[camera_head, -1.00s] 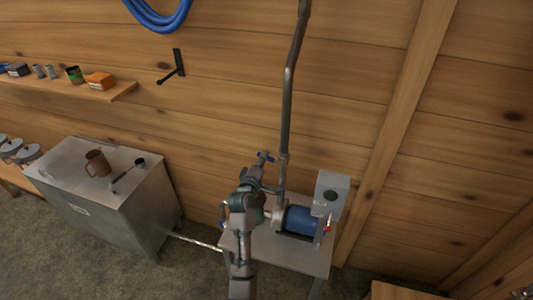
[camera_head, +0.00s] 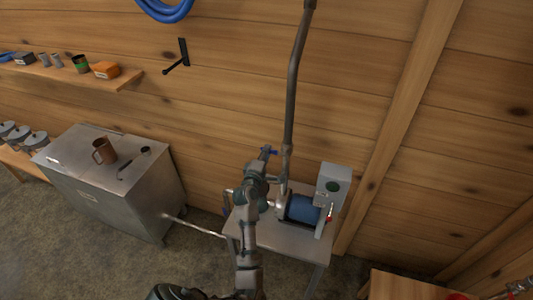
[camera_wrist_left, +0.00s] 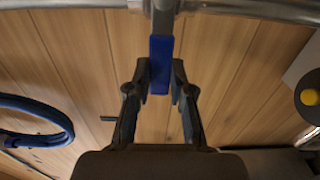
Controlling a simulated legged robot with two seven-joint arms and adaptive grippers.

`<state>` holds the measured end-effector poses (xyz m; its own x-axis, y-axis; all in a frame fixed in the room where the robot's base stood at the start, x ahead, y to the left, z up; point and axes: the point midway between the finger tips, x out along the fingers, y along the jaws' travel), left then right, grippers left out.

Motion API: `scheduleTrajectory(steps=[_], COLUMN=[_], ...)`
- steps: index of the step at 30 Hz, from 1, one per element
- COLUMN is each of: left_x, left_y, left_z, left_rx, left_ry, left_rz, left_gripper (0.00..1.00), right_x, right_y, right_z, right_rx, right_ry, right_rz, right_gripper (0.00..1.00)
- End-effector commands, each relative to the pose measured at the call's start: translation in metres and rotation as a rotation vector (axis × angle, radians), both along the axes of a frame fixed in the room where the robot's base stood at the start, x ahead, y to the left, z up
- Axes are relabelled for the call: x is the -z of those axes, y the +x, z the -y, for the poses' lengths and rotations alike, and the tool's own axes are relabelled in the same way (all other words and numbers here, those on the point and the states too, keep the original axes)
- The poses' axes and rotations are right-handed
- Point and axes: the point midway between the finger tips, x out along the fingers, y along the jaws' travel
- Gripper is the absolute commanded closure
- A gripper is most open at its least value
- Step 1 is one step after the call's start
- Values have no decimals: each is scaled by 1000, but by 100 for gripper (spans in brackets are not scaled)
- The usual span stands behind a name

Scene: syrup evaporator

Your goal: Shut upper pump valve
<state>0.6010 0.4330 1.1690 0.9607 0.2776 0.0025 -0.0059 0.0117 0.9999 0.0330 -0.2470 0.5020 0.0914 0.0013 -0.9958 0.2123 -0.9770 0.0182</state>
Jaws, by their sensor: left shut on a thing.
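The upper pump valve has a blue lever (camera_wrist_left: 161,62), which hangs across a grey pipe (camera_wrist_left: 240,10) in the left wrist view. In the head view the lever (camera_head: 272,152) shows as a small blue tip beside the riser pipe, above the pump. My left gripper (camera_wrist_left: 161,72) has its two fingers on either side of the lever and is shut on it. In the head view my left gripper (camera_head: 266,156) and arm hide much of the valve. My right gripper does not show.
The blue pump motor (camera_head: 302,209) and a grey switch box (camera_head: 332,184) stand on a small table (camera_head: 285,246) below. A metal tank (camera_head: 120,190) stands at left. A tall riser pipe (camera_head: 295,80) runs up the plank wall.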

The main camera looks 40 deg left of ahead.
Motion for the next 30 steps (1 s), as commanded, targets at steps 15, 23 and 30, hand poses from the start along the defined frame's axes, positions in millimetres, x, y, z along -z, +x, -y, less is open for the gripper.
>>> scheduleTrajectory(steps=[15,23,30], left_x=[1,3,4], left_y=[-3,-43,-91], left_z=[1,13,27], left_rx=[2,0,1], left_ry=[-2,-3,-4], left_rz=[-1,-3,-5], left_gripper=[52,52,52], right_x=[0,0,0], right_y=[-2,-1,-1], right_z=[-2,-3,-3], right_rx=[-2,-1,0], right_ry=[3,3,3], right_rz=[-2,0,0], right_gripper=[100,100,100])
